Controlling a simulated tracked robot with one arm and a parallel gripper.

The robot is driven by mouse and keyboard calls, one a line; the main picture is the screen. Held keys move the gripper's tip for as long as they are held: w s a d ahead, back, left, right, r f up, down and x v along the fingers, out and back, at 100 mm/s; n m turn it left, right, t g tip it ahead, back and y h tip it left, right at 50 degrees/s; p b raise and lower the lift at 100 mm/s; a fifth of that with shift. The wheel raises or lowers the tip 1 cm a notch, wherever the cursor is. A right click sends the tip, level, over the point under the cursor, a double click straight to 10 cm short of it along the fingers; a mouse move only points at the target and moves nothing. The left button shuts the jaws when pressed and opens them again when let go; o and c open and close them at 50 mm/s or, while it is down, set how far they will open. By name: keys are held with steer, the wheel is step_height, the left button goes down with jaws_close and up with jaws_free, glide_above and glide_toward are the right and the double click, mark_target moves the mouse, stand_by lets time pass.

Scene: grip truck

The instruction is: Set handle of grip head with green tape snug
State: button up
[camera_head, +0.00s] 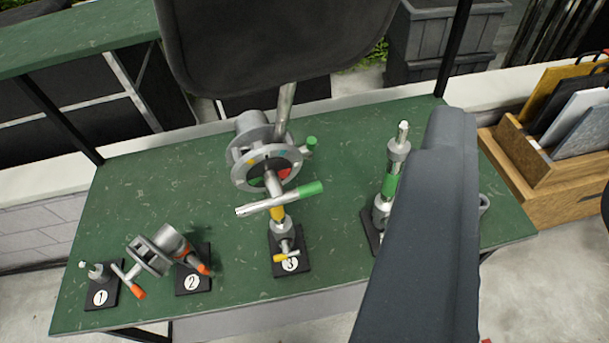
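A silver grip head (264,168) with a round, colour-marked disc stands on the plate labelled 3. A long bar handle (282,199) with a green-wrapped right end crosses in front of it at a slight slant. A smaller green-tipped handle (310,142) sticks out at its right. To the right, an upright silver post with a green tape band (390,184) stands partly behind a dark grey rounded part of mine (430,230), which hides its right side and lower parts. The gripper's fingertips cannot be clearly made out. No contact with a handle is visible. Whether any handle is snug cannot be seen.
The green table (345,135) also holds a small fitting on plate 1 (101,292) and an orange-handled clamp on plate 2 (193,282). A large dark shape (275,40) covers the top middle. Wooden crates (550,165) stand at right.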

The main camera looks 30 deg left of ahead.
steer(key=shift+o, duration=1)
steer(key=w+a+f+g+y+p, duration=0.25)
steer(key=w+f+g+y, duration=0.2)
steer(key=w+f, duration=0.4)
steer(key=m+g+y+p, duration=0.1)
steer(key=g+y+p, duration=0.2)
steer(key=g+y, duration=0.65)
glide_toward(303, 196)
steer(key=d+f+g+y+p, duration=0.1)
steer(key=d+f+y, duration=0.2)
steer(key=y, duration=0.1)
steer(key=shift+m, duration=0.3)
steer(key=a, duration=0.4)
steer(key=a+p, duration=0.1)
steer(key=a, duration=0.4)
steer(key=w+a, duration=0.1)
steer(key=a, duration=0.3)
steer(key=shift+a+f+p, duration=0.2)
steer(key=shift+a+p, duration=0.1)
steer(key=shift+a, duration=0.05)
steer(key=shift+d, duration=0.1)
jaws_close()
